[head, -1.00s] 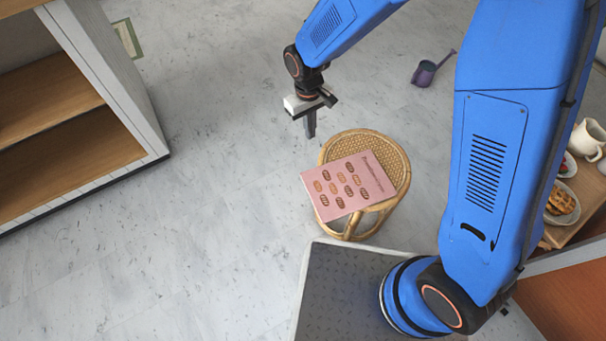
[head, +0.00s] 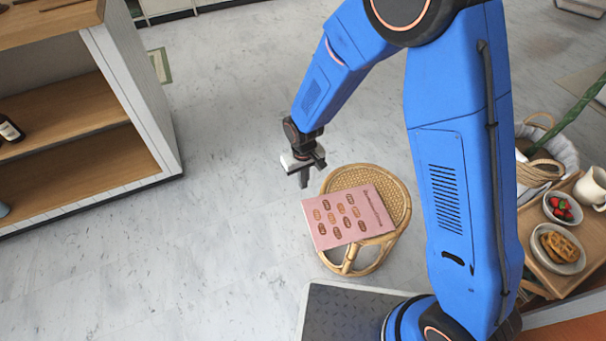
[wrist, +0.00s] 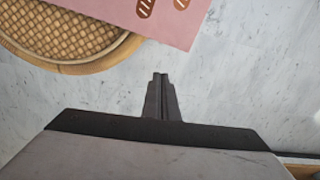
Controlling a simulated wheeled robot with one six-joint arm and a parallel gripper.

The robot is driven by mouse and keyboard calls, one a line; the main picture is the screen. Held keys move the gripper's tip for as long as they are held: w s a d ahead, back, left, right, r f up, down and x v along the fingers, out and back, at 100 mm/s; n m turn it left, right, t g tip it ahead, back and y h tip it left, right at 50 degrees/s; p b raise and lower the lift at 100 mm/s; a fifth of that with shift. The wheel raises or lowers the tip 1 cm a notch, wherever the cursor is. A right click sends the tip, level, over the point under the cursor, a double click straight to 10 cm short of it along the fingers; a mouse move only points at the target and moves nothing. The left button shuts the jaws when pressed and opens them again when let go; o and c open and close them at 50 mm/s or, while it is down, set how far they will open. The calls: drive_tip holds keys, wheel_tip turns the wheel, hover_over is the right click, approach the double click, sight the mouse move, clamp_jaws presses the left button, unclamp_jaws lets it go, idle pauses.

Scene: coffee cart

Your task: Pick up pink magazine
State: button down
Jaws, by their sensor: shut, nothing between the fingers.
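The pink magazine (head: 345,217) lies flat on a round rattan stool (head: 403,205). Its left end sticks out past the stool's rim. Small brown shapes are printed on its cover. In the wrist view the magazine (wrist: 185,22) shows at the top, cut off by the frame edge, with the stool (wrist: 75,35) at the upper left. My gripper (head: 304,182) points down, just beyond the magazine's upper left corner in the head view. Its fingers are closed together and empty, and in the wrist view the fingertips (wrist: 160,78) appear over bare floor, apart from the magazine.
A shelf unit (head: 130,95) stands at the left. At the right, a wooden tray (head: 545,262) holds waffles (head: 562,246), strawberries (head: 561,207) and a white jug (head: 592,186). A woven basket (head: 540,165) is behind it. The floor left of the stool is clear.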

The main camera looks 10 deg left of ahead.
sight(313, 201)
drive_tip(key=shift+s+d+f, duration=0.35)
drive_tip(key=shift+s+d, duration=0.25)
drive_tip(key=shift+s, duration=0.2)
drive_tip(key=shift+s+d+f, duration=0.35)
drive_tip(key=shift+s+d, duration=0.25)
drive_tip(key=shift+s, duration=0.2)
drive_tip(key=shift+s+d, duration=0.95)
drive_tip(key=shift+s, duration=0.3)
